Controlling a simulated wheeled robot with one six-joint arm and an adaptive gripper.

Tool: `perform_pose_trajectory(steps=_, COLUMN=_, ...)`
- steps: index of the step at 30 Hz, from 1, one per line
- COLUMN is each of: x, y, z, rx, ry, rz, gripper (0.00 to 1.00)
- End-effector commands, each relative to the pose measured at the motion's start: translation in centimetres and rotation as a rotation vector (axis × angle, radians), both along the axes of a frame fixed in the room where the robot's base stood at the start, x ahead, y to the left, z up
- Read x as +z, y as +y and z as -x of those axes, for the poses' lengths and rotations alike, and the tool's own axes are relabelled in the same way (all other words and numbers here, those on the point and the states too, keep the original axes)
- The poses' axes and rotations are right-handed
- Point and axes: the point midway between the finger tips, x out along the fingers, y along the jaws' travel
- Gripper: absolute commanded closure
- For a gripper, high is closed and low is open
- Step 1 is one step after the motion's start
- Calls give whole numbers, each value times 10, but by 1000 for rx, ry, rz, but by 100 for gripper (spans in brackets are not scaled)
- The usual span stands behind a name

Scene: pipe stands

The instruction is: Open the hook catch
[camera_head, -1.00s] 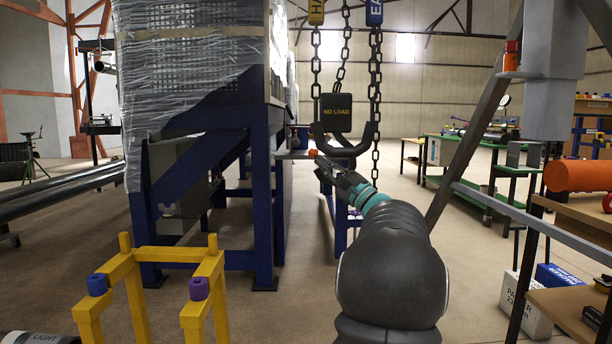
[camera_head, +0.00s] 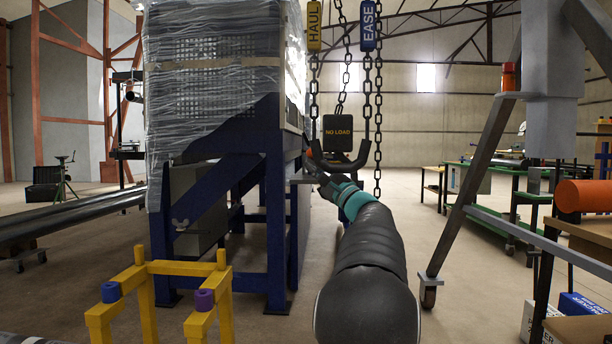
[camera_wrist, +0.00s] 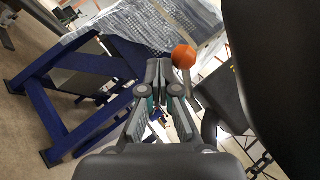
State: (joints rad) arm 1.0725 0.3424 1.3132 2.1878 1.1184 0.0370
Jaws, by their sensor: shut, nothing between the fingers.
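A dark hook (camera_head: 359,163) hangs under a black block marked NO LOAD (camera_head: 337,133), between chains. A small orange knob (camera_head: 308,152) shows at the hook's left side; in the wrist view an orange ball (camera_wrist: 184,56) sits on a short grey stem. I cannot tell for sure which part is the catch. My gripper (camera_head: 318,172) is just below and left of the hook, in front of it. In the wrist view my gripper (camera_wrist: 158,73) is shut and empty, with its tips slightly left of and below the ball. Contact with the knob is not visible.
A blue steel frame (camera_head: 275,210) with a plastic-wrapped load stands close on the left. HAUL (camera_head: 314,25) and EASE (camera_head: 369,25) tags hang on the chains above. A yellow stand (camera_head: 190,267) is at front left. A grey slanted leg (camera_head: 466,185) rises on the right.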

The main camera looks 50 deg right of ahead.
Motion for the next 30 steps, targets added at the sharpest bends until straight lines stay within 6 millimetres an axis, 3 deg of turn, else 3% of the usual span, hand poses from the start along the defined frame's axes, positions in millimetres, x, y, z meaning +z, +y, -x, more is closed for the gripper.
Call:
perform_pose_trajectory(steps=10, x=10, y=11, z=-13, rx=16, ry=0, rz=1, gripper=100)
perform_pose_trajectory(steps=30, x=12, y=10, z=-12, rx=13, ry=0, rz=1, gripper=100)
